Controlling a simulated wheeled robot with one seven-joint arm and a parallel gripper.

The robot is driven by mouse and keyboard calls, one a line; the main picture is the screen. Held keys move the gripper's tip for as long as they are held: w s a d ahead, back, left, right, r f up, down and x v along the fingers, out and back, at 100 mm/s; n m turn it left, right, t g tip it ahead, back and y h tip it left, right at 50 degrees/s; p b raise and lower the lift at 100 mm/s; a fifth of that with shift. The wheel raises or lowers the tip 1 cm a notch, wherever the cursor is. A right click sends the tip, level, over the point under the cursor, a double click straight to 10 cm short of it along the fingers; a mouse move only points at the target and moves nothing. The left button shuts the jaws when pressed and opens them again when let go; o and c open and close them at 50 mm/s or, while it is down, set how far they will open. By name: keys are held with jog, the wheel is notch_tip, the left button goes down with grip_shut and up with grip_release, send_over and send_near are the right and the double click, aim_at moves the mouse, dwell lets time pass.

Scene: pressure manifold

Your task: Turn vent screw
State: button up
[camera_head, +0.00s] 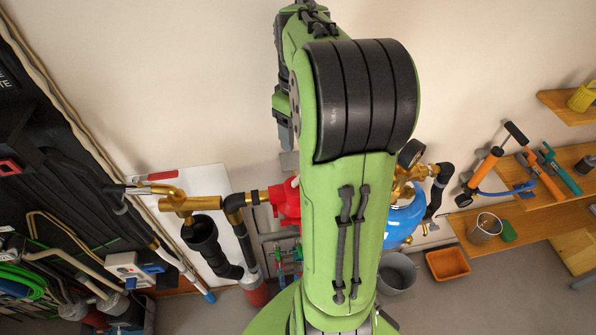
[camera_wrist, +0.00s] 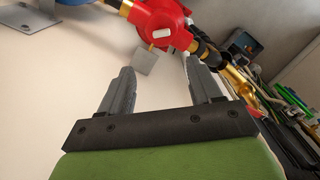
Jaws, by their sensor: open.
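The manifold runs along the wall, with a red pump-like body (camera_head: 287,201) between brass and black pipes, partly hidden by my arm in the head view. In the wrist view the red body (camera_wrist: 157,18) is at the top, with a small white bar-shaped piece (camera_wrist: 161,33) on its face. I cannot tell for sure which part is the vent screw. My gripper (camera_wrist: 158,68) is open and empty. Its two fingers point up toward the red body, which appears beyond the tips and apart from them.
A blue tank (camera_head: 404,217) with a gauge (camera_head: 411,152) stands right of my arm. A brass valve (camera_head: 185,201) is at left. A grey bucket (camera_head: 397,273) and an orange tray (camera_head: 447,263) sit below. Wooden shelves (camera_head: 530,212) with tools are at right. The wall above is bare.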

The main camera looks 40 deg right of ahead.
aim_at(297, 179)
notch_tip(297, 179, down, 15)
jog(key=shift+a+b, duration=0.15)
jog(key=shift+b, duration=0.45)
jog(key=c, duration=1)
